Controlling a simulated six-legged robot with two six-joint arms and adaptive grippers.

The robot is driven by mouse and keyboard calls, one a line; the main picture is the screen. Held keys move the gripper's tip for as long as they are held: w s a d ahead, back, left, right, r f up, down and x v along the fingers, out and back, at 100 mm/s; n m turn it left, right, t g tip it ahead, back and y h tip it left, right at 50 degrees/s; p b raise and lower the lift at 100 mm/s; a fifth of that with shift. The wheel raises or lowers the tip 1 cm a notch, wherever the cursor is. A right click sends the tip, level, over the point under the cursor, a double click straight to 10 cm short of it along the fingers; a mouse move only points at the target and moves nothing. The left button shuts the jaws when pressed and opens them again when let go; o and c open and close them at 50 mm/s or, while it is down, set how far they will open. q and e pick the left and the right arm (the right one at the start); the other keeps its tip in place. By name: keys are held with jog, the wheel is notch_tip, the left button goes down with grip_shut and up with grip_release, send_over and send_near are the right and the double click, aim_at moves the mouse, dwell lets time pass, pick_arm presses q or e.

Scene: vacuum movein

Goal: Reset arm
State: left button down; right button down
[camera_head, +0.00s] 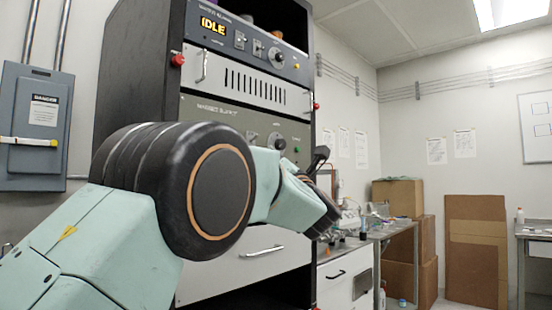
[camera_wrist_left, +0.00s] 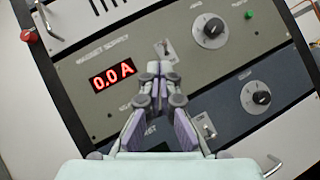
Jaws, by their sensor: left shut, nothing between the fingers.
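My left arm comes in from the left in the head view and reaches across the front of the equipment rack (camera_head: 250,82). In the left wrist view my left gripper (camera_wrist_left: 158,70) is shut, its fingertips together with nothing between them. The fingertips appear just below a small toggle switch (camera_wrist_left: 164,48) on the magnet supply panel (camera_wrist_left: 140,50); I cannot tell whether they touch it. The panel's red display (camera_wrist_left: 113,74) reads 0.0 A. In the head view my arm hides part of the rack. My right gripper is in neither view.
A grey electrical box (camera_head: 35,125) hangs on the left wall. A cluttered bench (camera_head: 350,245), stacked cardboard boxes (camera_head: 398,196) and a leaning brown panel (camera_head: 475,250) stand to the right.

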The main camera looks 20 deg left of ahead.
pick_arm(q)
jog(key=shift+w+f, duration=0.15)
jog(key=shift+w, duration=0.05)
jog(key=shift+a, duration=0.1)
